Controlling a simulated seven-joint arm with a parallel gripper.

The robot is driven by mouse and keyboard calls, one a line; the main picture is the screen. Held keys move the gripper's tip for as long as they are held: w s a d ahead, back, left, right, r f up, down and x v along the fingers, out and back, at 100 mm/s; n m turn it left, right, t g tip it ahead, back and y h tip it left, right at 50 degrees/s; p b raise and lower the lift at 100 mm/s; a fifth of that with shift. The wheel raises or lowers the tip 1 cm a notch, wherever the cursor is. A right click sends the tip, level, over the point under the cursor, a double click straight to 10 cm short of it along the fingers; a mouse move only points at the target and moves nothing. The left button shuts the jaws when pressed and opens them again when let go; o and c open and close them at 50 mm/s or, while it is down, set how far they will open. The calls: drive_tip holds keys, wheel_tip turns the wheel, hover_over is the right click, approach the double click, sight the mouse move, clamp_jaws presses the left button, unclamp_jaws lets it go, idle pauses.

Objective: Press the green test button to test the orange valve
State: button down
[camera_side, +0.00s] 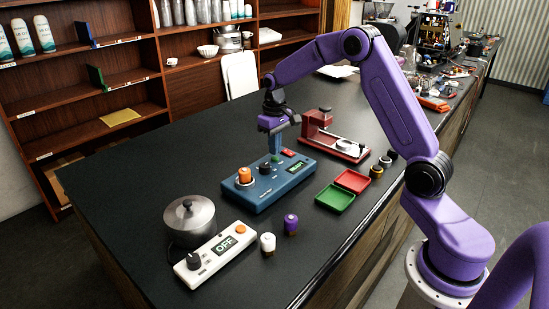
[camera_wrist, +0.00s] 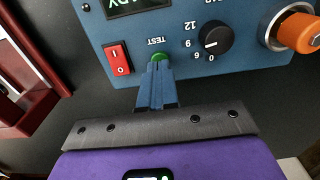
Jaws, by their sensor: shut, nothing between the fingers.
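The blue test box (camera_side: 262,194) stands on the dark counter, with the orange valve (camera_side: 244,175) upright at its left end. The orange valve also shows at the right of the wrist view (camera_wrist: 296,33). The green test button (camera_wrist: 159,58) sits below the "TEST" label, between the red switch and the black dial. My gripper (camera_wrist: 158,68) is shut and empty, its fingertips at the button and partly covering it. I cannot tell whether they touch it or press it. In the side view my gripper (camera_side: 275,155) points down over the box.
The red switch (camera_wrist: 117,58) and black dial (camera_wrist: 213,38) flank the button. A red press (camera_side: 335,140) stands behind right. Red and green trays (camera_side: 335,198) lie right. A pot (camera_side: 190,218), white OFF controller (camera_side: 214,255) and white and purple valves (camera_side: 291,224) stand in front.

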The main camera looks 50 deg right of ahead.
sight(275, 158)
drive_tip(key=shift+f, duration=0.9)
idle(0.3)
drive_tip(key=shift+r, duration=2.2)
drive_tip(key=shift+r, duration=0.1)
wheel_tip(275, 158, up, 6)
drive_tip(key=shift+f, duration=0.1)
